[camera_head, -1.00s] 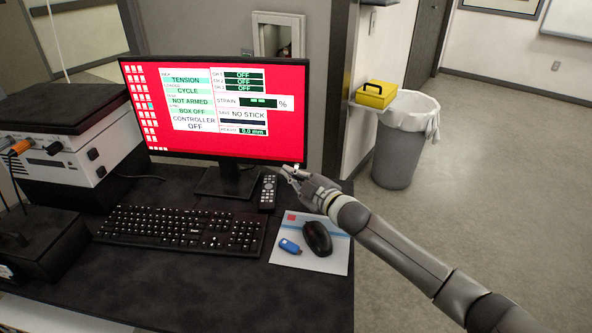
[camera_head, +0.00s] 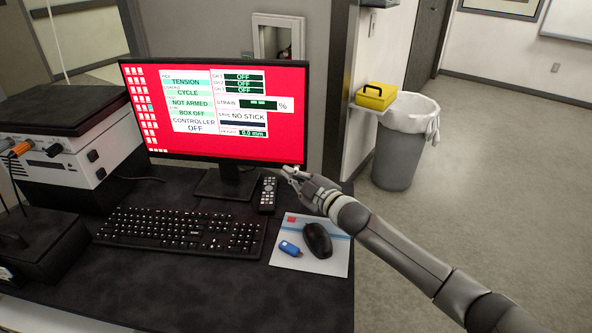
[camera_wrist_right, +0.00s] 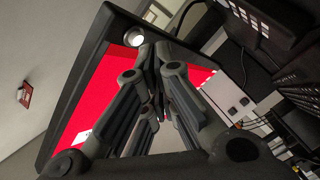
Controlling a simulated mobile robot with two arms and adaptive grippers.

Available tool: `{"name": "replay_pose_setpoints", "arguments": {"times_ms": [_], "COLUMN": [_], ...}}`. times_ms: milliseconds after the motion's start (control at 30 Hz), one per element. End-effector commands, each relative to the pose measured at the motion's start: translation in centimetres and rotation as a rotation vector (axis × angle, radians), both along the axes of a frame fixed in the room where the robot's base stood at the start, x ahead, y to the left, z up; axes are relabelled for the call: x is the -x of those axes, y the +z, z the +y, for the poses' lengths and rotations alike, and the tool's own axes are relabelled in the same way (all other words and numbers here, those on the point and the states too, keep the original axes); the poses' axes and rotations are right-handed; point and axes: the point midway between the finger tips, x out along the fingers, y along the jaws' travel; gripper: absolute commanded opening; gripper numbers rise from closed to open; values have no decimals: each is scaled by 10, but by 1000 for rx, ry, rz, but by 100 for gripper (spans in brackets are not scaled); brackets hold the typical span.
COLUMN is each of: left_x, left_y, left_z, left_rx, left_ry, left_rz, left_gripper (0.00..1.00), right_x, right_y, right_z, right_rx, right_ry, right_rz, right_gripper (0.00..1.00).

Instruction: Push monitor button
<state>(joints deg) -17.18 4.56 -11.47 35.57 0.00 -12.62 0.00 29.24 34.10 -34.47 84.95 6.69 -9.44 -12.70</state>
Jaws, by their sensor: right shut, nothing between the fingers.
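The monitor (camera_head: 230,156) stands on the dark desk with a red screen lit and status panels reading TENSION, NOT ARMED and CONTROLLER OFF. My right gripper (camera_head: 285,170) is shut and empty at the monitor's lower right corner. In the right wrist view the shut fingers (camera_wrist_right: 155,52) point at the monitor's dark bezel (camera_wrist_right: 92,50). A bright round button (camera_wrist_right: 136,40) shows on that bezel, just beside the fingertips. I cannot tell whether they touch it. In the head view the button is hidden by the gripper. My left gripper is not in view.
Below the monitor are a keyboard (camera_head: 180,232), a remote (camera_head: 267,195), a mouse (camera_head: 317,240) and a blue USB stick (camera_head: 289,248) on a mouse pad (camera_head: 310,263). Instrument boxes (camera_head: 65,170) stand at the left. A bin (camera_head: 397,155) and open floor lie to the right.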

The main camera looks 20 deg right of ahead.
Motion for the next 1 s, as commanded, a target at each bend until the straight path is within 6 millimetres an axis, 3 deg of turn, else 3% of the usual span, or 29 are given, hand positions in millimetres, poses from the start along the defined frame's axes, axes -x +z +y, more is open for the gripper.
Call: {"name": "replay_pose_setpoints", "arguments": {"times_ms": [1000], "left_x": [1], "left_y": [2], "left_z": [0], "left_rx": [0], "left_ry": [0], "left_rz": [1], "left_gripper": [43], "right_x": [-8], "right_y": [0], "right_z": [-4], "right_rx": [0], "right_ry": [0], "right_rz": [0], "right_gripper": [0]}}
